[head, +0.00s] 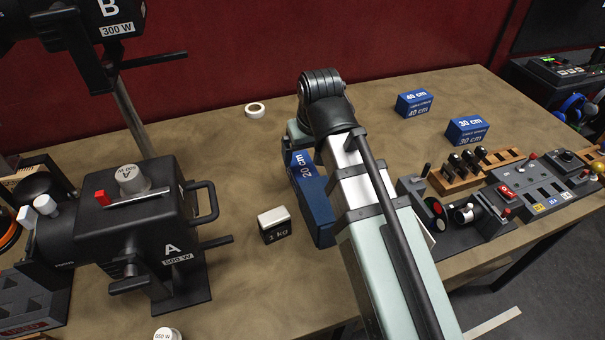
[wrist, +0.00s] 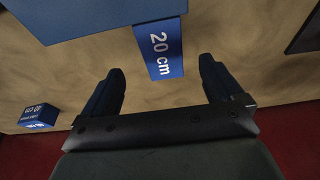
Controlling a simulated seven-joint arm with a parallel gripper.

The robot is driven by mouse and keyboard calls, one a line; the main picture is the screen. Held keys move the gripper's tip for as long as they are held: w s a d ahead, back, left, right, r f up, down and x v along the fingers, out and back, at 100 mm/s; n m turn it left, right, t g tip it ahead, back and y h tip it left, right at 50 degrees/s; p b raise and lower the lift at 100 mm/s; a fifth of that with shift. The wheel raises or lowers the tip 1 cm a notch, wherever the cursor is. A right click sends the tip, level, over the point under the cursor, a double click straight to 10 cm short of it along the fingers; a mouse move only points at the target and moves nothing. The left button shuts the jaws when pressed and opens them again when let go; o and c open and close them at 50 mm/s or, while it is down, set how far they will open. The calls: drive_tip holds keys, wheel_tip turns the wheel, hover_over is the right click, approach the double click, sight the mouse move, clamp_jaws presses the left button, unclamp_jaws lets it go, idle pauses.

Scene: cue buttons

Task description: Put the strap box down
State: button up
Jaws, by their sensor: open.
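A blue box marked 20 cm (head: 313,205) is beside and partly behind my arm in the head view, near the middle of the table (head: 230,140). I take it as the strap box. In the wrist view its large blue face (wrist: 95,15) is at the top left, and its narrow labelled part (wrist: 160,48) is between the two fingertips. My gripper (wrist: 161,66) is open, with visible space on both sides of that part. My arm hides the fingers in the head view. I cannot tell whether the box's base rests on the table.
A 1 kg weight (head: 274,225) and black lamp A (head: 150,230) stand to the left. A tape roll (head: 255,110) lies behind. Blue boxes marked 40 cm (head: 414,104) and 30 cm (head: 467,130) stand to the right, with control panels (head: 535,195) nearer the front edge.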

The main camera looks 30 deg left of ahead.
sight(303, 166)
drive_tip(key=shift+x, duration=2.6)
drive_tip(key=shift+a+x, duration=0.15)
drive_tip(key=shift+x, duration=0.85)
drive_tip(key=shift+a+x, duration=0.2)
drive_tip(key=shift+x, duration=0.75)
drive_tip(key=shift+w+a+f, duration=0.15)
drive_tip(key=shift+w+f, duration=0.15)
drive_tip(key=shift+f, duration=0.2)
drive_tip(key=shift+f, duration=0.25)
drive_tip(key=shift+c, duration=0.2)
drive_tip(key=c, duration=1.2)
wheel_tip(303, 166, up, 17)
drive_tip(key=shift+r, duration=0.75)
